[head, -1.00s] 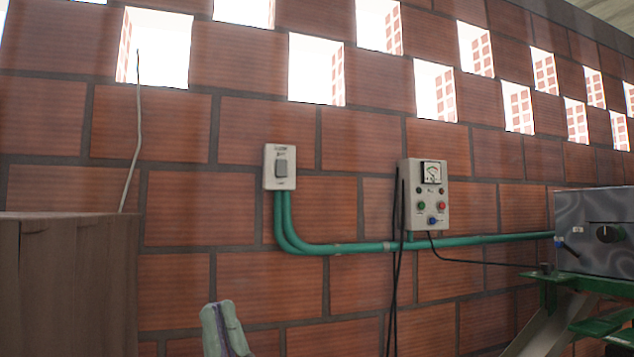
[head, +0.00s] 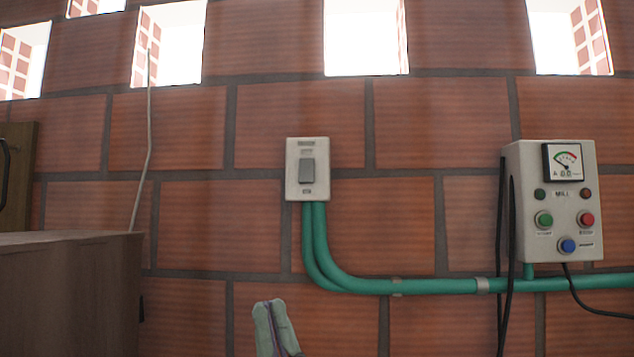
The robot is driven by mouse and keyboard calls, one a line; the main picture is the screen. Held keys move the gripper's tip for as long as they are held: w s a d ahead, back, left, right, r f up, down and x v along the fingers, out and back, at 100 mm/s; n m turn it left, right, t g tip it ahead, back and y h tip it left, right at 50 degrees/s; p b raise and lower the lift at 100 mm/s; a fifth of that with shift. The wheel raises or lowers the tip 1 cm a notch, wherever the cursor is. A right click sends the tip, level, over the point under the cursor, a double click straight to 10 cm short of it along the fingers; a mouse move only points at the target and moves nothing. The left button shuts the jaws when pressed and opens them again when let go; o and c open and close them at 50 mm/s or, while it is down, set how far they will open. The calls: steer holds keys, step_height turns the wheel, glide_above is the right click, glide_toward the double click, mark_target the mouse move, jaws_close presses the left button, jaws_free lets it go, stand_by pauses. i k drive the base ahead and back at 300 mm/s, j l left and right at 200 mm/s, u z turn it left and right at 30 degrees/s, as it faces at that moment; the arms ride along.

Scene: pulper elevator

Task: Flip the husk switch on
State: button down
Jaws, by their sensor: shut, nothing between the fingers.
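A pale wall switch plate with a grey rocker (head: 307,170) is fixed to the brick wall near the middle of the head view. Its small labels are too blurred to read, and I cannot tell which way the rocker is set. My gripper (head: 268,306) shows at the bottom edge, below and a little left of the switch. Its pale green fingers are together and hold nothing. It is apart from the switch, and the rest of my arm is out of the picture.
Green conduit (head: 430,286) runs from the switch plate along the wall, and black cables hang by the box. A wooden cabinet (head: 75,290) stands at the lower left.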

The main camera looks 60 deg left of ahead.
mark_target(306, 165)
steer(key=i+u, duration=0.7)
steer(key=i+l, duration=0.05)
steer(key=i, duration=0.05)
